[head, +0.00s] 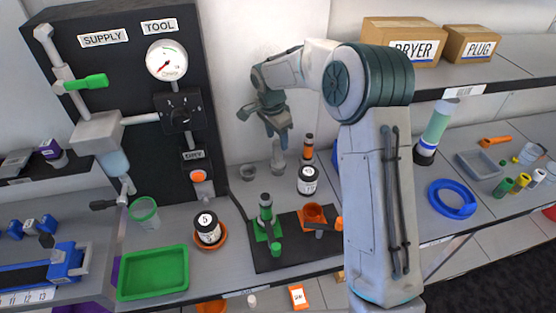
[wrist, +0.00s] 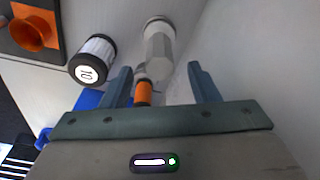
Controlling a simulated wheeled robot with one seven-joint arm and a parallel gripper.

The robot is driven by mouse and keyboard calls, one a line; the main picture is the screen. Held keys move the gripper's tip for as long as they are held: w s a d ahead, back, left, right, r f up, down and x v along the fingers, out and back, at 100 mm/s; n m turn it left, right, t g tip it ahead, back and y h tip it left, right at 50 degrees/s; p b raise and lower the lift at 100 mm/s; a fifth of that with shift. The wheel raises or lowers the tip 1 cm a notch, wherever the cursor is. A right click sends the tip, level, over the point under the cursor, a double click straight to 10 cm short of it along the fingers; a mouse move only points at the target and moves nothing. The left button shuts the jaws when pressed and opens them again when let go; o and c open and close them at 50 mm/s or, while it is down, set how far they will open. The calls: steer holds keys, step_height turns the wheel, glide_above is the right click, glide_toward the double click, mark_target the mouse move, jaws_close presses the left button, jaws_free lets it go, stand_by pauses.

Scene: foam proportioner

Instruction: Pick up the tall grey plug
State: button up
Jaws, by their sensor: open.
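The tall grey plug (head: 278,164) stands upright on the shelf close to the back wall. My gripper (head: 277,133) is just above it in the head view, fingers pointing down, and hides its upper part. In the wrist view the grey plug (wrist: 159,50) shows with a pale, rounded form beyond the gap between the fingers. My gripper (wrist: 161,82) is open there, with nothing held. I cannot tell whether any finger touches the plug.
A small orange-and-black bottle (head: 307,150) and a bottle marked 10 (head: 307,182) stand right of the plug. The black stand with a green holder (head: 266,228) and orange funnel (head: 314,212) is in front.

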mark_target(278, 142)
steer(key=f, duration=0.3)
steer(key=f+p, duration=0.1)
steer(key=f, duration=0.1)
steer(key=shift+w+d+f, duration=0.1)
steer(key=shift+w+d, duration=0.1)
steer(key=shift+d, duration=0.1)
jaws_close()
